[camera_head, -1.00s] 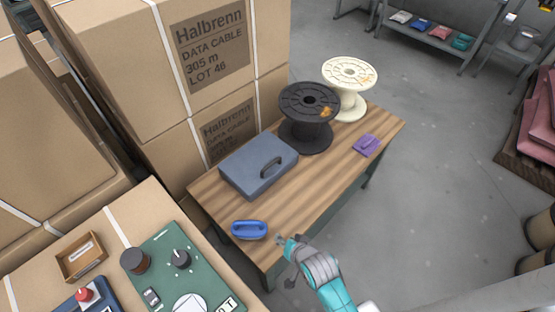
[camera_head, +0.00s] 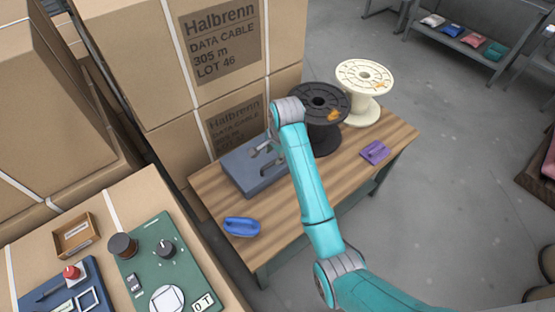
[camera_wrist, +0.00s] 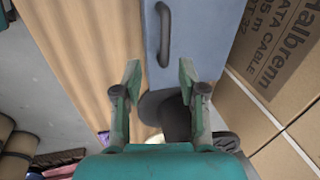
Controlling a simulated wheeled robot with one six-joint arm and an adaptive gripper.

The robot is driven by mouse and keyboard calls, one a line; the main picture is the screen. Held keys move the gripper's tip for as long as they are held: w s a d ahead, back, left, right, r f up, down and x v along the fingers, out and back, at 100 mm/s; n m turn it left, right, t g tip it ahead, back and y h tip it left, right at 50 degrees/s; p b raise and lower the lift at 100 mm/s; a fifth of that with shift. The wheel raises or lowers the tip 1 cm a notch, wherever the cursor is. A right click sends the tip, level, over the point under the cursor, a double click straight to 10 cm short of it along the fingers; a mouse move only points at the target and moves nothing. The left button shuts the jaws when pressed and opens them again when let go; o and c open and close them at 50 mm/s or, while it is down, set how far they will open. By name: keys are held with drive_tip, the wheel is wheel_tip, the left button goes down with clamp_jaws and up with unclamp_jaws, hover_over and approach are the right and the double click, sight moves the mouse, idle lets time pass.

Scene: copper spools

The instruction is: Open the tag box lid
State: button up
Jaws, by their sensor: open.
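The tag box (camera_head: 243,176) is a blue-grey box with a lid, shut, on the wooden table beside the cartons. Its dark handle (camera_wrist: 162,38) shows on the lid in the wrist view, ahead of my fingertips. My gripper (camera_head: 264,150) is over the box in the head view, its fingers apart and empty. In the wrist view the two fingers (camera_wrist: 160,78) stand either side of the handle's line, short of it. I cannot tell their height above the lid. My arm hides the box's right side in the head view.
The table (camera_head: 285,222) also holds a black spool (camera_head: 322,102), a cream spool (camera_head: 360,88), a purple item (camera_head: 375,152) and a blue item (camera_head: 241,227). Stacked cartons (camera_head: 215,50) rise close behind the box. The table's front right part is clear.

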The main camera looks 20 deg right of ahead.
sight(272, 163)
drive_tip(key=shift+g, duration=0.3)
drive_tip(key=w+f, duration=0.1)
drive_tip(key=f, duration=0.1)
drive_tip(key=w+f, duration=0.1)
drive_tip(key=f, duration=0.2)
drive_tip(key=w+f, duration=0.1)
drive_tip(key=f, duration=0.2)
drive_tip(key=shift+f, duration=0.2)
clamp_jaws()
